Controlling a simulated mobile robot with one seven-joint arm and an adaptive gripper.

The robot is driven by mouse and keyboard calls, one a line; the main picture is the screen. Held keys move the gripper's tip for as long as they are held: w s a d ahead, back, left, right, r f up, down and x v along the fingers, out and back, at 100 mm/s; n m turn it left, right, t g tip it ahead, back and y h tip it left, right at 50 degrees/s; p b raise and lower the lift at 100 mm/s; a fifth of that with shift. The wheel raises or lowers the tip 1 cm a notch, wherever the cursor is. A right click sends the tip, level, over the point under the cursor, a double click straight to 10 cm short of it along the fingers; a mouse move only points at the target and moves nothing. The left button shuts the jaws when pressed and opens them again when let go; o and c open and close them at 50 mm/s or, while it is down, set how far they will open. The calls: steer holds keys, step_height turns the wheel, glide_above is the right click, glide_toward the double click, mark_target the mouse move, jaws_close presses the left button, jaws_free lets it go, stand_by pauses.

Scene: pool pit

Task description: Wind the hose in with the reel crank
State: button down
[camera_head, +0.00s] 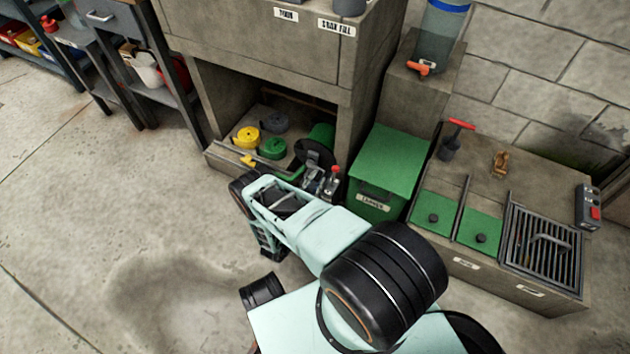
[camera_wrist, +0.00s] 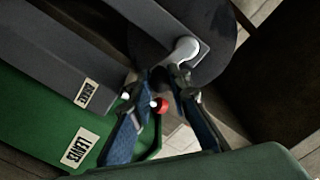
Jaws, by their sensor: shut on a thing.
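The hose reel (camera_head: 315,152) sits in the low opening of the concrete block, with a dark round side plate and green hose (camera_head: 321,134) behind it. In the wrist view the reel's dark disc (camera_wrist: 222,30) carries a grey crank arm with a pale hub (camera_wrist: 184,50). A red knob (camera_wrist: 160,105) shows between my fingers; it also shows in the head view (camera_head: 335,169). My gripper (camera_head: 322,182) is at the reel's front, its fingers (camera_wrist: 164,82) closed around the crank handle. The fingers hide part of the handle.
A green lidded bin (camera_head: 385,158) stands close right of the reel. Yellow (camera_head: 245,137), grey (camera_head: 274,122) and green (camera_head: 272,149) coils lie to its left. The concrete block (camera_head: 270,55) overhangs the opening. Open floor (camera_head: 110,210) lies to the left.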

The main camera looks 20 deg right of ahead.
mark_target(315, 180)
steer(key=c, duration=1.8)
jaws_free()
steer(key=shift+r, duration=5)
